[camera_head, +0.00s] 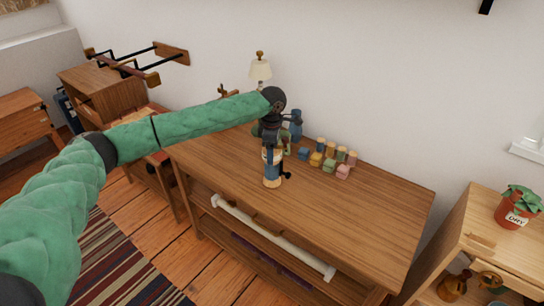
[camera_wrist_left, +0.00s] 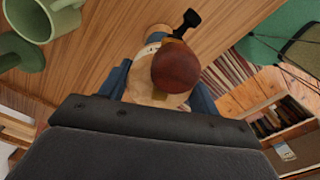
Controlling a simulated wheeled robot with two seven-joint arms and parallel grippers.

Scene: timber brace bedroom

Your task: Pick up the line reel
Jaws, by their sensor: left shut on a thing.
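The line reel (camera_head: 271,172) is upright at the dresser top, with a pale wooden body, blue line and a black crank on its right side. My left gripper (camera_head: 271,141) comes down over it from above and is shut on its upper part. In the left wrist view the line reel (camera_wrist_left: 176,66) shows its red-brown knob, pale wood and black crank beyond the dark gripper body. I cannot tell whether the reel's base touches the wood. My right gripper is not in view.
The wooden dresser (camera_head: 370,215) is clear at front and right. Colored blocks (camera_head: 316,159) stand behind the reel to the right, near a blue item (camera_head: 296,121). A lamp (camera_head: 260,70) stands at the back. A green mug (camera_wrist_left: 42,18) is close by in the wrist view.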

